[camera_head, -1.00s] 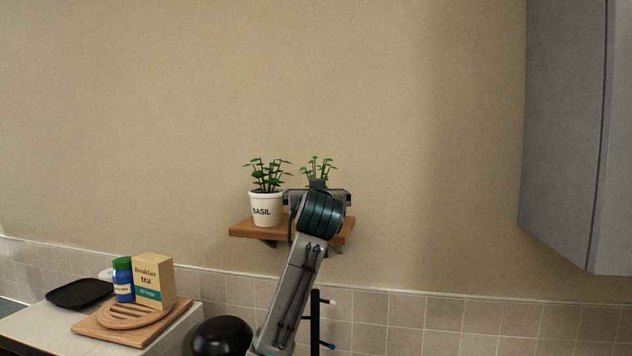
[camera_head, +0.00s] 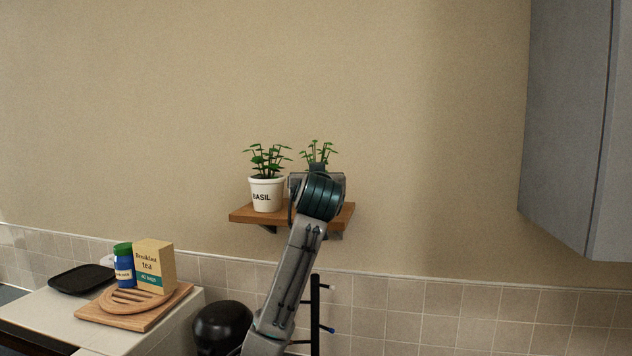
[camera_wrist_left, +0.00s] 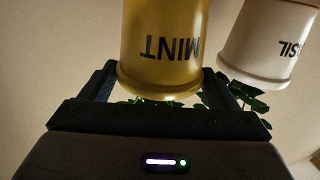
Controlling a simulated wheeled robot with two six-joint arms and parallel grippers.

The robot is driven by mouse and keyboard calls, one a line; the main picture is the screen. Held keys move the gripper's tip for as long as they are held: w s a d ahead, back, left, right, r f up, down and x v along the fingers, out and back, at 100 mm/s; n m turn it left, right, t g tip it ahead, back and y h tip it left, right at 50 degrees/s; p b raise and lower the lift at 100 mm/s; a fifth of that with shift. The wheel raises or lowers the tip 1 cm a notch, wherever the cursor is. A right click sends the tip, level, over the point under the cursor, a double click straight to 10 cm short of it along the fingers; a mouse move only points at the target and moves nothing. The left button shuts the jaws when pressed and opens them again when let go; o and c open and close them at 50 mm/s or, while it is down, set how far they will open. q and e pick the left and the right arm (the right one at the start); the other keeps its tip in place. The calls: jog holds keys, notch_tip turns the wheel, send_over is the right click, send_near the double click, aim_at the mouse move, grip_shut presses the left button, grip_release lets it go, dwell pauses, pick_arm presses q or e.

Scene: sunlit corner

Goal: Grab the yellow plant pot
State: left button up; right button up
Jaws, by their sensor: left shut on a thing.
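The yellow plant pot (camera_wrist_left: 165,45), marked MINT, shows upside down in the left wrist view, between my left gripper's fingers. My left gripper (camera_wrist_left: 158,80) is shut on it. In the head view my left gripper (camera_head: 317,180) is at the right part of the wooden shelf (camera_head: 245,215) and hides the pot. Only the pot's green plant (camera_head: 318,151) shows above it. I cannot tell whether the pot still touches the shelf. My right gripper is in neither view.
A white BASIL pot (camera_head: 267,196) stands close on the left of the gripper; it also shows in the wrist view (camera_wrist_left: 265,45). A grey cupboard (camera_head: 567,120) hangs at the right.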

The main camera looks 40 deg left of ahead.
pick_arm(q)
jog(key=shift+r+b, duration=0.35)
jog(key=shift+r, duration=0.25)
jog(key=shift+r+b, duration=0.55)
jog(key=shift+r, duration=0.35)
jog(key=s+d+b, duration=0.3)
jog(key=s, duration=0.4)
jog(key=s+d+r+b, duration=0.1)
jog(key=s+d+b, duration=0.1)
jog(key=s, duration=0.6)
jog(key=shift+d+r+b, duration=0.3)
jog(key=shift+d+b, duration=0.1)
jog(key=shift+d, duration=0.2)
